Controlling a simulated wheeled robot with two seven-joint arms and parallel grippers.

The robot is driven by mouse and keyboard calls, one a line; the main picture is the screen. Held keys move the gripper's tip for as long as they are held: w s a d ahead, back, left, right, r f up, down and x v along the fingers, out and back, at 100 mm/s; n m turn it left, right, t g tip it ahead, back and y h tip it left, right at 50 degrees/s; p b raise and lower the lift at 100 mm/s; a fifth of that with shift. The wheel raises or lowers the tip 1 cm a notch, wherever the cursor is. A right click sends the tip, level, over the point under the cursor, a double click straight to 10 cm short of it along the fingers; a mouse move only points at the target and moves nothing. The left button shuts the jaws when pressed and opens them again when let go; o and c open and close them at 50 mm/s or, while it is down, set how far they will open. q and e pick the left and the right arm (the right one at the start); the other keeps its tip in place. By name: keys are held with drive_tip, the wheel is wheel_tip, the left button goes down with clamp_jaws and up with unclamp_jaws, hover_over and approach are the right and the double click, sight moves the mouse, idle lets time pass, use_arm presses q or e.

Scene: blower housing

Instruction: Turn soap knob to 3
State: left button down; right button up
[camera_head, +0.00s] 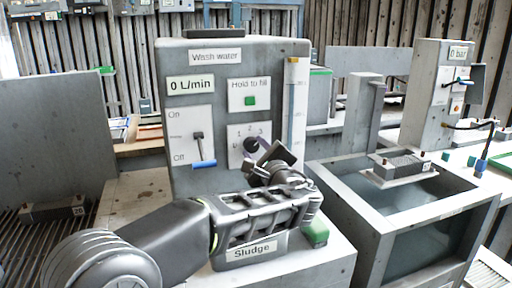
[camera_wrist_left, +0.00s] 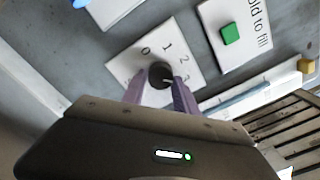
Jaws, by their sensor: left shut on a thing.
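The soap knob (camera_head: 251,145) is a dark round knob on a white dial plate of the grey Wash water panel. In the left wrist view the knob (camera_wrist_left: 160,73) has the marks 0, 1, 2 and 3 around it. A small light line on its face seems to point toward the right, near the 3, but it is too small to be sure. My left gripper (camera_head: 262,153) reaches the dial from below. Its purple fingers (camera_wrist_left: 158,85) are shut on the knob, one on each side. The lower part of the dial plate is hidden. My right gripper is not in view.
The panel carries a lever (camera_head: 198,148) with a blue handle, a green Hold to fill button (camera_head: 250,101) and a 0 L/min display (camera_head: 191,85). A Sludge label (camera_head: 251,250) is below my left wrist. A water tank (camera_head: 345,181) stands at right.

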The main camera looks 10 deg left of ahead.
use_arm(q)
drive_tip(key=shift+f, duration=0.1)
idle(0.3)
drive_tip(key=c, duration=1)
unclamp_jaws()
drive_tip(key=shift+o, duration=0.2)
drive_tip(key=shift+s, duration=0.1)
drive_tip(key=v, duration=0.7)
drive_tip(key=shift+s+d, duration=0.25)
